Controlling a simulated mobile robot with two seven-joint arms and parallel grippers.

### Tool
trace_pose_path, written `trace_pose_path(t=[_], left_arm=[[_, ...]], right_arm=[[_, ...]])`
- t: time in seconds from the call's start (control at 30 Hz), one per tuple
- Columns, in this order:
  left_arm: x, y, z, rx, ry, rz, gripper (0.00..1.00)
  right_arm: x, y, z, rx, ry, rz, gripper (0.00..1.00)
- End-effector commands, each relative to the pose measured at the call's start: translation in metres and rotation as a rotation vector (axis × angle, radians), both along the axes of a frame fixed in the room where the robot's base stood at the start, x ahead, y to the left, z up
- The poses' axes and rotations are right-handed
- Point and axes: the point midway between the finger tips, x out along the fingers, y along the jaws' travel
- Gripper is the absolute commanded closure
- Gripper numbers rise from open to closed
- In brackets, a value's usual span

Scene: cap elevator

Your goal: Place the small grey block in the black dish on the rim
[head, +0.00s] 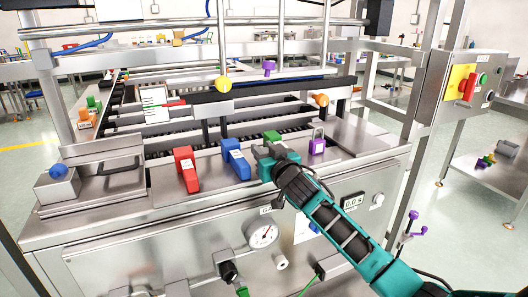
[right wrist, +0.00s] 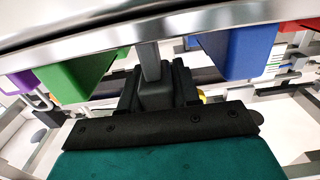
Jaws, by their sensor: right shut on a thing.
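My right gripper (head: 264,155) is over the front ledge of the steel machine, between the blue block and the green block. In the right wrist view its black fingers are shut on a small grey piece (right wrist: 155,93), blocky with a narrower stem. I cannot tell whether this piece touches the ledge. In the head view the gripper hides it. I cannot make out a black dish on a rim in either view. My left gripper is not in view.
On the ledge stand a red block (head: 186,169), a blue block (head: 236,159), a green block (head: 272,137) and a purple padlock (head: 317,142). A grey box with a blue ball (head: 57,172) is at left. A control box (head: 462,82) is at right.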

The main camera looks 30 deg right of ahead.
Motion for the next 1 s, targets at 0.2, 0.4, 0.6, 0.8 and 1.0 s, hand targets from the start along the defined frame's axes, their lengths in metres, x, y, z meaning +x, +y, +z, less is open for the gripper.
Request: trace_pose_path(t=[0.2,0.4,0.6,0.8,1.0], left_arm=[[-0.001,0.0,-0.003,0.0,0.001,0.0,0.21],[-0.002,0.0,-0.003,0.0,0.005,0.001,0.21],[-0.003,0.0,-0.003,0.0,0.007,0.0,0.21],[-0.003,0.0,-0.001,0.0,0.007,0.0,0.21],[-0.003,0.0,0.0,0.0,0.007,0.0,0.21]], right_arm=[[0.0,0.0,-0.003,0.001,0.0,0.0,0.68],[0.0,0.0,-0.002,0.0,0.001,0.0,0.49],[0.0,0.0,-0.002,0.0,0.0,0.0,0.43],[-0.002,0.0,0.001,-0.001,0.001,0.0,0.43],[-0.028,0.002,0.0,0.0,0.001,0.001,0.43]])
